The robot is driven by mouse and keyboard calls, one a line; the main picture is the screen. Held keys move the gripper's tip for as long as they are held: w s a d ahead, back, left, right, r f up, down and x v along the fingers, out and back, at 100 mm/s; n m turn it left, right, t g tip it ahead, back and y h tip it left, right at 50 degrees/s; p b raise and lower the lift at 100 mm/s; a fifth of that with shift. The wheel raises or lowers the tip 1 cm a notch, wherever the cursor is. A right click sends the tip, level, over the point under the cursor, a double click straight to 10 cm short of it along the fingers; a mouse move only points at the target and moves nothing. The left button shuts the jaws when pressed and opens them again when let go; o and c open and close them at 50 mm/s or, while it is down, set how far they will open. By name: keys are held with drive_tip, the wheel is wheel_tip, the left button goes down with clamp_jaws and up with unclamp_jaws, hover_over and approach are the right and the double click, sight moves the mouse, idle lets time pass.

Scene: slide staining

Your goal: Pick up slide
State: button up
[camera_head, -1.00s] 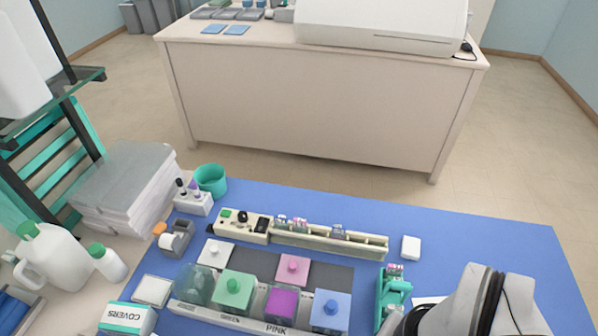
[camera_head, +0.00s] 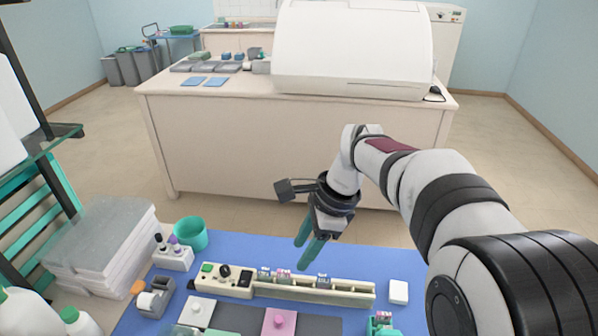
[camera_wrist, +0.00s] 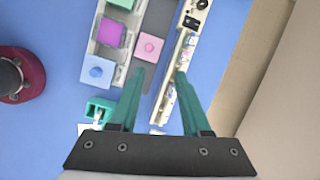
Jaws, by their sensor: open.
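My gripper (camera_head: 302,256) hangs above the cream staining rail (camera_head: 350,293), its two green fingers apart and empty. In the wrist view my gripper (camera_wrist: 160,74) shows its fingers spread, with the rail (camera_wrist: 161,113) below, partly hidden by the right finger. Small slides with pink and purple marks stand in the rail, one group (camera_head: 283,275) near its left part and another (camera_head: 323,281) further right. The green rack (camera_head: 382,324) at the lower edge also seems to hold slides; it shows in the wrist view (camera_wrist: 99,108) left of the fingers.
A teal cup (camera_head: 190,236), dropper bottles (camera_head: 174,256) and a tape dispenser (camera_head: 155,298) are at left. A white block (camera_head: 398,291) lies right of the rail on the blue mat (camera_head: 240,247).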

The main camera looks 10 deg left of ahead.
sight(264, 269)
drive_tip(key=w+a+f+m, duration=0.3)
drive_tip(key=w+a+f, duration=0.1)
drive_tip(key=w+a, duration=0.2)
drive_tip(key=shift+y, duration=0.4)
drive_tip(key=x, duration=0.5)
drive_tip(key=d+x, duration=0.1)
drive_tip(key=x, duration=0.4)
drive_tip(key=w+x, duration=0.1)
drive_tip(key=x, duration=0.4)
drive_tip(key=shift+d+f, duration=0.2)
drive_tip(key=shift+f, duration=0.05)
clamp_jaws()
